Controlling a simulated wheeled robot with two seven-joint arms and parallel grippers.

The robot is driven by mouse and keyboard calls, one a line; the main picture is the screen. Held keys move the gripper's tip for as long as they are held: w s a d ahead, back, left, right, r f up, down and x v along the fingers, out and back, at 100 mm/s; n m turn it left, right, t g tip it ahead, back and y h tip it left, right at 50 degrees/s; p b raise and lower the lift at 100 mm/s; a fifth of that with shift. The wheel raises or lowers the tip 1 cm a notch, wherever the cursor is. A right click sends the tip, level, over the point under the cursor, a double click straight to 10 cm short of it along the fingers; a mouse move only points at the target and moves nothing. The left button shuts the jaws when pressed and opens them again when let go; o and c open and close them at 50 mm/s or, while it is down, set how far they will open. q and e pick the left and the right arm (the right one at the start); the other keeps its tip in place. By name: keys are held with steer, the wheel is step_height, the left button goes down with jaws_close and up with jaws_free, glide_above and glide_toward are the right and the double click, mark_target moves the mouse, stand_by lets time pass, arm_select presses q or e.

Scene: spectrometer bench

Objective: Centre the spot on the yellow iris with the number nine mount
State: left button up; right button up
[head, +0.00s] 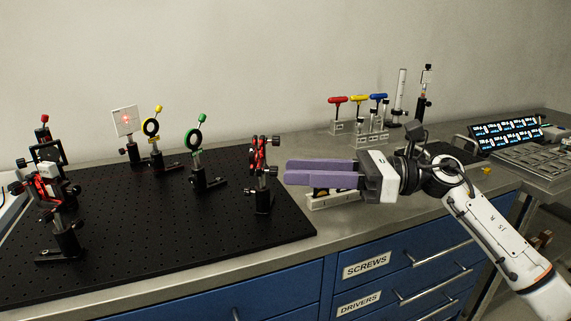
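The yellow iris (151,127) stands upright on a post at the back of the black breadboard. A red spot shows on the white screen (124,121), just left of and behind the iris. A red mount with black knobs (261,160) stands near the board's right edge. Another red mount (43,189) stands at the left. I cannot read a number nine on either. My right gripper (286,172), with purple fingers, points left just right of the right-hand red mount, with its tips apart from it. My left gripper is out of view.
A green iris (194,140) stands between the yellow iris and the right-hand mount. Another mount with a red knob (45,148) stands at far left. Red, yellow and blue-handled drivers (358,100) stand in a rack behind my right arm. The breadboard's front middle (170,235) is clear.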

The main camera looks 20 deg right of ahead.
mark_target(274, 171)
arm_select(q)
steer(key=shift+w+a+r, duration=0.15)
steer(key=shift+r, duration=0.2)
arm_select(e)
steer(key=x, duration=0.3)
steer(key=shift+a, duration=0.1)
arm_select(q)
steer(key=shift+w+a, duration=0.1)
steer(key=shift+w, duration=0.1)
arm_select(e)
steer(key=shift+c, duration=0.4)
steer(key=shift+w, duration=0.1)
jaws_close()
arm_select(q)
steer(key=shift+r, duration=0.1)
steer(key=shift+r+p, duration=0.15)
steer(key=shift+p, duration=0.3)
arm_select(e)
steer(key=shift+m, duration=0.4)
arm_select(q)
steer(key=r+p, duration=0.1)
steer(key=p, duration=0.1)
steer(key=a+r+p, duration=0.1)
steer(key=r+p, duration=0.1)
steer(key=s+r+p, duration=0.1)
steer(key=p, duration=0.1)
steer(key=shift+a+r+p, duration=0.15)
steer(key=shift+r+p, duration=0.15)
arm_select(e)
steer(key=m, duration=1)
